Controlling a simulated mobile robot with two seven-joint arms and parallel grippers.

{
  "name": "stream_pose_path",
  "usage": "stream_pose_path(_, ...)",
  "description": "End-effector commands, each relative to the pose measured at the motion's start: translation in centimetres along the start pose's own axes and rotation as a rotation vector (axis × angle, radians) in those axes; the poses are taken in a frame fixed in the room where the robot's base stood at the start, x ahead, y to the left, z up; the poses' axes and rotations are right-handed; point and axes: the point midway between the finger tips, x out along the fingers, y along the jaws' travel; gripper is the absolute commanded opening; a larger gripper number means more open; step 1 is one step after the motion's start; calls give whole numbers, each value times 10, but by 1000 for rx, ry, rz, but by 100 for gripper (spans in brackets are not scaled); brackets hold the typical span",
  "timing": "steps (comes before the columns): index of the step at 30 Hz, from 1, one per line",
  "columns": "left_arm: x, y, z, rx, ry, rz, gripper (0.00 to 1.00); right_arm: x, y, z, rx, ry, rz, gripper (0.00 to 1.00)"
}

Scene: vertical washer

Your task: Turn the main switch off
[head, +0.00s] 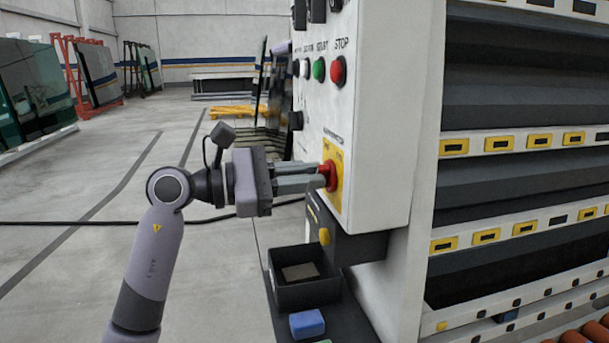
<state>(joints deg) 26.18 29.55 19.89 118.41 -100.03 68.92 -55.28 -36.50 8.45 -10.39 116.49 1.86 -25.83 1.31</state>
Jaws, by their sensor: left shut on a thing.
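The main switch is a red rotary knob (327,175) on a yellow plate (336,188), low on the front of the white control panel (377,120). My left gripper (318,178) reaches in from the left, level with the knob. Its fingers are shut on the red knob, and they hide part of it. The knob's exact angle is hard to read. My right gripper is not in view.
Above the switch are a red STOP button (338,71), a green START button (319,69) and other small controls. Below is a dark open bin (306,290) with a blue block (307,323) in front of it. A black cable (90,223) crosses the floor at left.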

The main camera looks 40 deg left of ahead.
Motion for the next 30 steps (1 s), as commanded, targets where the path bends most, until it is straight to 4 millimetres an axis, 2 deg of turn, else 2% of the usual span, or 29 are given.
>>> stream_pose_path(14, 0, 3, 0, -449, 5, -2, 0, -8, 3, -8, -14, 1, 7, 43)
stream_pose_path(30, 0, 6, 1, -962, 5, -1, 0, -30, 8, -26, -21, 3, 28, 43)
